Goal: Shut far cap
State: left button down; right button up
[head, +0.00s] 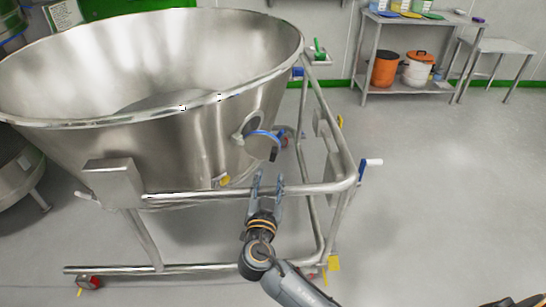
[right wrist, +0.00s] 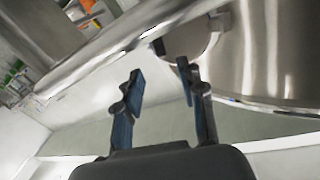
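A large steel bowl (head: 190,140) on a tubular frame fills the left of the head view. On its right side is a round port (head: 252,123) with a curved blue part (head: 265,134) and a dark end hanging out from it; this seems to be the far cap, standing away from the port. My right gripper (head: 267,184) is open and empty, just below the blue part, over the frame's top rail. In the right wrist view its fingers (right wrist: 160,77) are apart, and a round steel fitting (right wrist: 195,38) shows beyond them.
A shelf with orange (head: 385,68) and white buckets (head: 417,69) stands far right.

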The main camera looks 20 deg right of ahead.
aim_at(274, 156)
jog(key=x, duration=0.8)
jog(key=shift+w+d, duration=0.25)
jog(key=shift+w, duration=0.05)
pick_arm(q)
jog(key=shift+s+a+f, duration=0.15)
jog(key=shift+s+f, duration=0.6)
jog(key=shift+s, duration=0.05)
pick_arm(e)
grip_shut()
